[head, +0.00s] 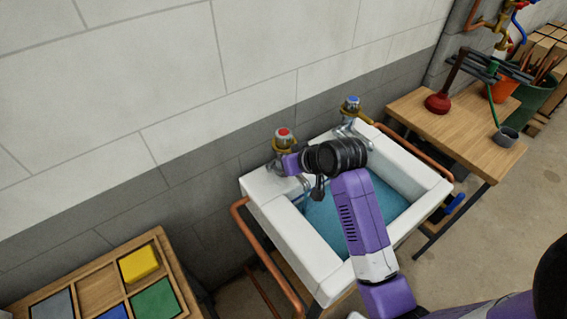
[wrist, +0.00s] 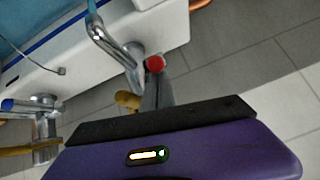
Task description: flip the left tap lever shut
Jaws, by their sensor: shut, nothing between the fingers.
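The left tap (head: 283,134) is chrome with a red cap and a brass-yellow lever (head: 279,145), at the sink's back left corner. In the wrist view its red cap (wrist: 155,64) shows just beyond my fingertips, and part of its yellow lever (wrist: 127,100) shows left of the fingers. My gripper (head: 287,163) is right at this tap in the head view and partly covers it. In the wrist view my gripper (wrist: 157,82) is shut and empty, its grey fingers close to the lever. I cannot tell whether they touch it. The lever's full angle is hidden.
The white sink (head: 265,190) holds blue water (head: 392,203). The right tap (head: 351,105) has a blue cap and yellow lever. Copper pipes (head: 270,262) run beside the sink. A wooden bench (head: 455,135) with a plunger (head: 437,103) stands right; a sorting tray (head: 95,285) is at lower left.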

